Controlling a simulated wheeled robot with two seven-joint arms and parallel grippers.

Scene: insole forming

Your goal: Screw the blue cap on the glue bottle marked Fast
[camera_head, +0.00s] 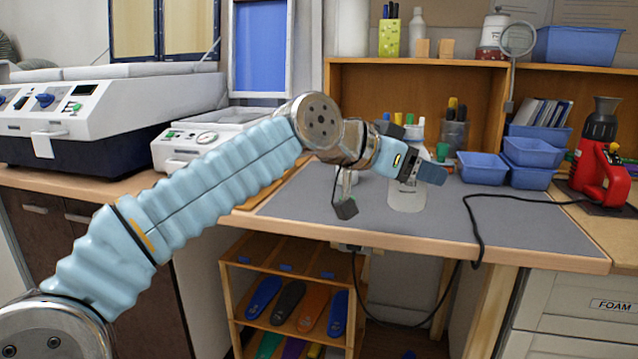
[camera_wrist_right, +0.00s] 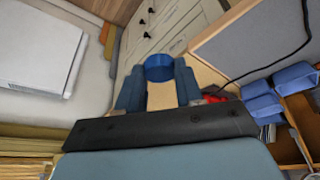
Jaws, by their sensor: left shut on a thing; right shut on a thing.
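My left gripper (camera_head: 424,171) reaches in over the grey mat (camera_head: 530,222) and is shut on a pale, translucent bottle (camera_head: 408,198). The bottle appears upright at the mat, its upper part hidden behind the gripper. No "Fast" marking is readable on it. In the right wrist view my right gripper (camera_wrist_right: 159,78) is shut on the blue cap (camera_wrist_right: 160,66), which sits between its two blue fingertips. The cap is apart from any bottle in that view. My right gripper does not show in the head view.
Several blue bins (camera_head: 535,152) and a red machine (camera_head: 603,150) stand at the right. A black cable (camera_head: 472,225) crosses the mat and hangs over the front edge. Pen holders and small bottles stand behind the gripper. The mat's front right is mostly clear.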

